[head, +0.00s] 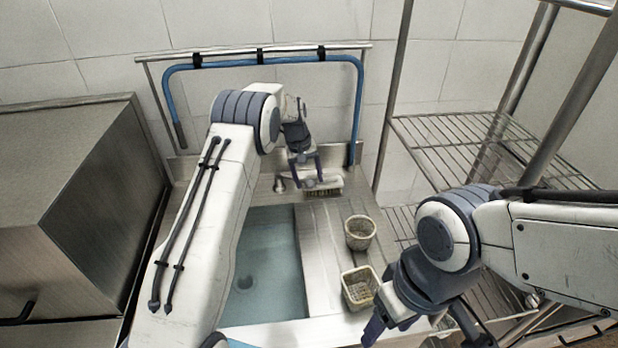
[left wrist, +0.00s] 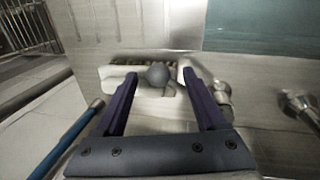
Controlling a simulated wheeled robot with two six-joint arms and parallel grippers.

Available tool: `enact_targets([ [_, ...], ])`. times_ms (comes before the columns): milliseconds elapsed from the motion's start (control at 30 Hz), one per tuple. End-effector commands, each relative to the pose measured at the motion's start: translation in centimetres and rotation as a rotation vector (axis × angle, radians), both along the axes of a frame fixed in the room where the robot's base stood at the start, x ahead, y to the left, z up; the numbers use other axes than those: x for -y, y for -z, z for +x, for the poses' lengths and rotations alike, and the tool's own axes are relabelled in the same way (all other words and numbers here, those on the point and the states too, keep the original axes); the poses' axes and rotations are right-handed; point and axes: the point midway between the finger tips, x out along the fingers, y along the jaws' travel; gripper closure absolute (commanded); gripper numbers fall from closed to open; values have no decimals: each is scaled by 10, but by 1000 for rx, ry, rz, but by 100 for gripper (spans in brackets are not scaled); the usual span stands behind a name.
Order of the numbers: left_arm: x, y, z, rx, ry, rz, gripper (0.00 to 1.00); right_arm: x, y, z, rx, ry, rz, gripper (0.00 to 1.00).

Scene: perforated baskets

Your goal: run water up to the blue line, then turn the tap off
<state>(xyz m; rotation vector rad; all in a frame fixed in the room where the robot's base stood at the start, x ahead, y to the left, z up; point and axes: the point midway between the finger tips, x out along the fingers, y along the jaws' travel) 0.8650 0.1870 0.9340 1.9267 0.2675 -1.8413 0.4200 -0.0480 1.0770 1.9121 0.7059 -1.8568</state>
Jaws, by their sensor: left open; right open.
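The sink basin (head: 270,255) has a blue-green bottom with a dark drain; I cannot tell the water level. I cannot make out a blue line or running water. A round grey knob (left wrist: 157,75) on a short stem, perhaps the tap handle, shows in the left wrist view. My left gripper (head: 306,178) is open behind the basin. In the left wrist view its fingers (left wrist: 160,76) stand on either side of the knob, with gaps. Metal fittings (left wrist: 222,94) and (left wrist: 298,104) stand beside it. My right gripper (head: 425,325) is open and empty at the lower right.
A white brush (head: 325,187) lies by my left gripper. Two perforated baskets (head: 360,232) (head: 346,292) stand on the ledge right of the basin. A blue hose (head: 358,110) hangs behind. A wire rack (head: 460,135) stands right, a steel cabinet (head: 70,190) left.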

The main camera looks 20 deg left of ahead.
Motion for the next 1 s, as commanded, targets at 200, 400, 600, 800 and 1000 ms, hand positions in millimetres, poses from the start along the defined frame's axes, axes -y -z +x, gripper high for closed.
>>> enact_targets([
  [200, 2, 7, 1, 1, 1, 1, 28, 0, -1, 0, 0, 0, 0, 36],
  [400, 1, 7, 1, 1, 0, 0, 43, 0, -1, 0, 0, 0, 0, 36],
  [600, 1, 6, 1, 1, 1, 1, 100, 0, -1, 0, 0, 0, 0, 36],
  [800, 1, 6, 1, 4, 1, 1, 100, 0, -1, 0, 0, 0, 0, 36],
  [1000, 0, 5, 2, 7, 3, 3, 100, 0, -1, 0, 0, 0, 0, 36],
])
